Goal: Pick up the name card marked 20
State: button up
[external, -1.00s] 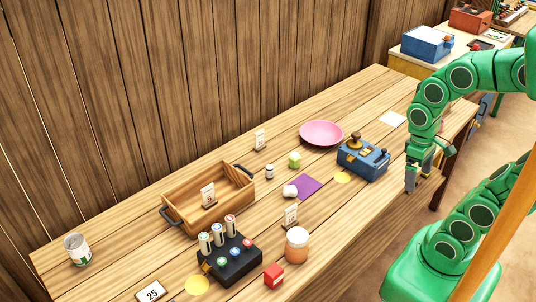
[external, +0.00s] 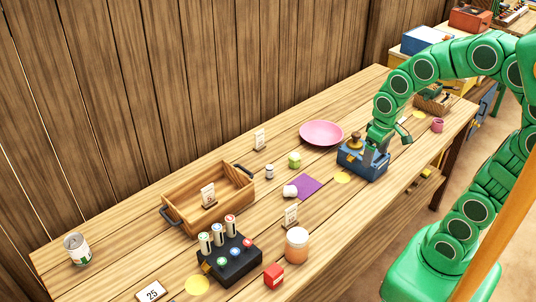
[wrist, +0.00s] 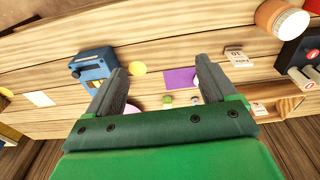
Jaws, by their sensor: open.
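Several small name cards are in view, but I cannot read a 20 on any. In the external view one card (external: 260,139) stands near the back wall. Another card (external: 208,195) stands in the wooden tray (external: 180,229). A third card (external: 291,215) stands near the orange jar; in the wrist view this card (wrist: 238,56) seems to read 10, upside down. A card reading 25 (external: 151,291) lies at the front left. My gripper (external: 376,158) is open and empty, by the blue box at the right, apart from all the cards.
The blue box (external: 350,168) with a knob is close to my gripper. A pink plate (external: 321,132), a purple sheet (external: 308,184), the orange jar (external: 297,246) and a black button box (external: 243,263) share the table.

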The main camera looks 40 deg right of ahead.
jog(key=w+d+f+t, duration=0.1)
jog(key=w+f+t, duration=0.2)
jog(key=w, duration=1.2)
jog(key=w+f+t, duration=0.2)
jog(key=w+t, duration=0.1)
jog(key=w, duration=1.2)
jog(key=t+y, duration=0.1)
jog(key=t, duration=0.5)
send_over(260, 134)
notch_tip(260, 134, down, 9)
jog(key=shift+n, duration=0.3)
jog(key=shift+s+f, duration=0.15)
jog(key=shift+f, duration=0.95)
jog(key=shift+s+f, duration=0.15)
jog(key=shift+f, duration=0.9)
jog(key=shift+w+f+t, duration=0.15)
jog(key=shift+w+f, duration=0.2)
jog(key=shift+f, duration=0.35)
jog(key=shift+w+f+t, duration=0.15)
jog(key=shift+w+f, duration=0.2)
jog(key=shift+f, duration=0.3)
jog(key=shift+x, duration=0.75)
jog(key=c, duration=1.1)
jog(key=shift+o, duration=0.2)
